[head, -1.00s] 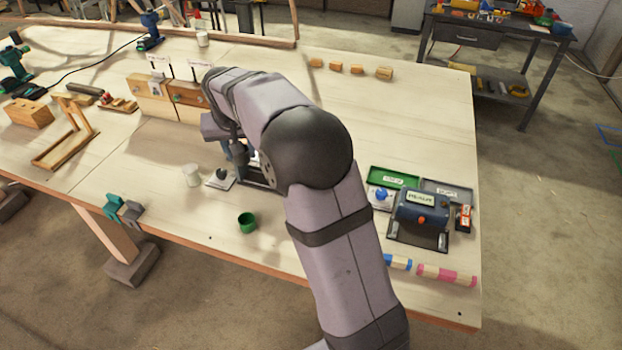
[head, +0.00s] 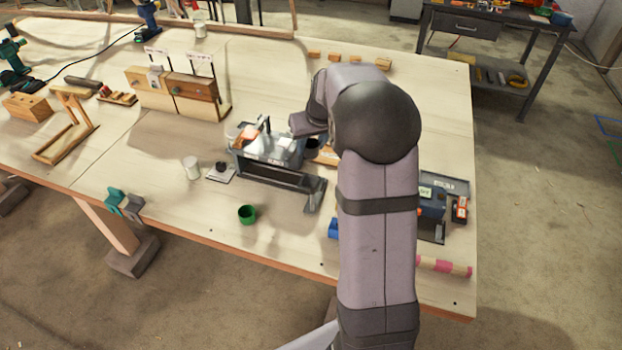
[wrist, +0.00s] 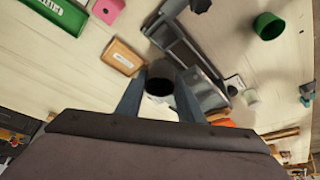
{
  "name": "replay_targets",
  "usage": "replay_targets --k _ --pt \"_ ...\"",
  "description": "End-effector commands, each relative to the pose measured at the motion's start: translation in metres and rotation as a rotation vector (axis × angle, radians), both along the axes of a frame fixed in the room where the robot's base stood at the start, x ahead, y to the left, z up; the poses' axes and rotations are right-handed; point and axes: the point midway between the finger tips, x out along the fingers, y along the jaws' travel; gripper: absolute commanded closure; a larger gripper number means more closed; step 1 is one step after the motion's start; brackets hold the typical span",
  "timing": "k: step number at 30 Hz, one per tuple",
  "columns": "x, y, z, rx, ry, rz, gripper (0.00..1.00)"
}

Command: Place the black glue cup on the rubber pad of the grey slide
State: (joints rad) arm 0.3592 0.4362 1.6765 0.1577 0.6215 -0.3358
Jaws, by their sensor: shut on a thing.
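In the wrist view the black glue cup (wrist: 159,87) sits between the two fingers of my gripper (wrist: 159,92), which are shut on it; its dark opening faces the camera. In the head view the dark cup (head: 312,144) shows beside my wrist, while my fingers are mostly hidden by my arm. The grey slide unit (head: 290,178) stands to the left of the cup, with a long rail at its front. Its rail (wrist: 183,50) lies close to the right of my gripper in the wrist view. I cannot make out the rubber pad clearly.
A wooden tray (wrist: 122,57) lies close to my gripper's left. Wooden blocks (head: 178,93) stand farther back. Bench between them is clear.

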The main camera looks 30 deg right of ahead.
Motion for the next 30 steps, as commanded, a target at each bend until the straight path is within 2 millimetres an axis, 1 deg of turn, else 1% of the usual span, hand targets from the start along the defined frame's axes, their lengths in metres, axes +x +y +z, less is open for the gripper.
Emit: replay_targets --k 4,12,15,22,30 --pt "-0.001 0.001 -0.013 0.003 0.005 0.0 0.87" --pt "-0.001 0.001 -0.053 0.002 0.006 -0.001 0.87" --pt "-0.001 0.001 -0.06 0.001 0.004 -0.001 0.87" --pt "0.0 0.001 -0.066 0.001 0.003 -0.001 0.87" --pt "-0.001 0.001 -0.095 0.001 0.005 -0.001 0.87"
